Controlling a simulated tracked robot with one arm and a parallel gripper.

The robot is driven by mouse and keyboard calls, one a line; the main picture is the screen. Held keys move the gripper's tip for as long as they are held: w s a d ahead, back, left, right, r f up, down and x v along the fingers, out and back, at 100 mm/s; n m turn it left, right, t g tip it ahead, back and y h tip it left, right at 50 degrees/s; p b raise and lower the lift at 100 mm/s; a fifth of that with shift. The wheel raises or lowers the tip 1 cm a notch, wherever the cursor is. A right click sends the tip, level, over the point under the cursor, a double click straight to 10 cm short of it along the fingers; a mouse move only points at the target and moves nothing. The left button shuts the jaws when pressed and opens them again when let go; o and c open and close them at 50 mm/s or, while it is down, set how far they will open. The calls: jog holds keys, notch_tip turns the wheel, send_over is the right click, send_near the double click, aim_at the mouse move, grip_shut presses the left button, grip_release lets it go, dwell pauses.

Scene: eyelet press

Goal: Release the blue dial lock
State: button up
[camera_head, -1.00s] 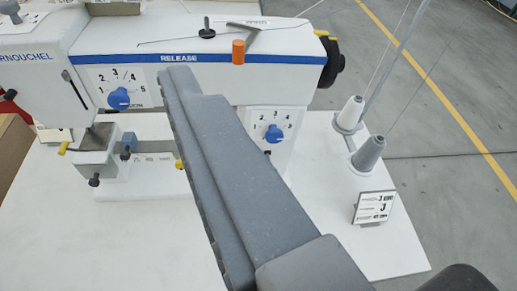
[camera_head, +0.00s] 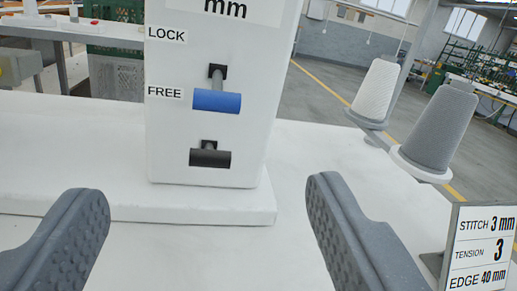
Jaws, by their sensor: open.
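A lever with a blue cylindrical handle (camera_head: 217,101) sticks out of the white machine column (camera_head: 175,135). Its grey stem slopes down from a dark square mount, and the blue handle is level with the FREE label (camera_head: 164,92). The LOCK label (camera_head: 166,35) is higher up. A similar black handle (camera_head: 210,158) is below the blue one. My gripper (camera_head: 208,195) is open, its two grey ribbed fingers wide apart. They are in the foreground, lower than the blue handle, with nothing between them. The dial is out of this view; only a label ending in "mm" shows above.
A white thread cone (camera_head: 376,92) and a grey thread cone (camera_head: 438,127) stand at the right. A sign (camera_head: 480,250) reading stitch 3 mm, tension 3, edge 40 mm stands at the lower right. The white table (camera_head: 240,255) between the fingers is clear.

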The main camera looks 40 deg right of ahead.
aim_at(215, 105)
jog(key=p+x, duration=0.4)
jog(key=x, duration=0.8)
jog(key=shift+w+d+f, duration=0.1)
jog(key=shift+w, duration=0.2)
jog(key=shift+w+d, duration=0.2)
jog(key=shift+w, duration=0.3)
jog(key=c, duration=1)
